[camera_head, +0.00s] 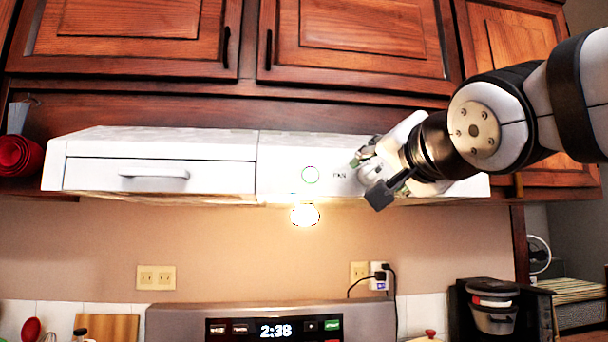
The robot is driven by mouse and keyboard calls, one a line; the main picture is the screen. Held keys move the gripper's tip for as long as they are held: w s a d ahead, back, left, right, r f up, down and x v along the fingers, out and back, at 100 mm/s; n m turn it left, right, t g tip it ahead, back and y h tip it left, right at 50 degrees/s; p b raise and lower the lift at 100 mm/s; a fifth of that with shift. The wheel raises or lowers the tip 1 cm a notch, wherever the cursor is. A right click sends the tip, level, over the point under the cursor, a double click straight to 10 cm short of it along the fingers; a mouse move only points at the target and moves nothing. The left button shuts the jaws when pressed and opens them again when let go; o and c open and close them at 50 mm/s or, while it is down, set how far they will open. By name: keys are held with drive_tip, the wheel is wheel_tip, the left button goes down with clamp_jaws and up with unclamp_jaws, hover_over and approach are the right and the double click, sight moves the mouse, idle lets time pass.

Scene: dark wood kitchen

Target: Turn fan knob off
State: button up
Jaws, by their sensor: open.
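A white range hood (215,147) hangs under the wooden cabinets. I cannot tell whether this knob is the fan's or whether another one is hidden behind my gripper. My gripper (370,176) is open at the right part of the hood front, just right of the lettering. It covers that part of the panel. I cannot tell whether it touches the hood. A lit bulb (305,215) glows under the hood.
Upper cabinets (350,30) with dark handles are above. A stove panel with a clock (276,330) is below. The space in front of the hood's left half is free.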

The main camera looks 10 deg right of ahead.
sight(374, 177)
drive_tip(key=shift+w, duration=1.65)
clamp_jaws()
drive_tip(key=n+b, duration=0.1)
drive_tip(key=n, duration=0.1)
drive_tip(key=n+b, duration=0.1)
drive_tip(key=n, duration=0.1)
drive_tip(key=shift+f+n, duration=0.2)
drive_tip(key=shift+n, duration=0.1)
drive_tip(key=n+b, duration=0.1)
drive_tip(key=n, duration=0.4)
drive_tip(key=shift+d, duration=0.2)
drive_tip(key=shift+n, duration=0.3)
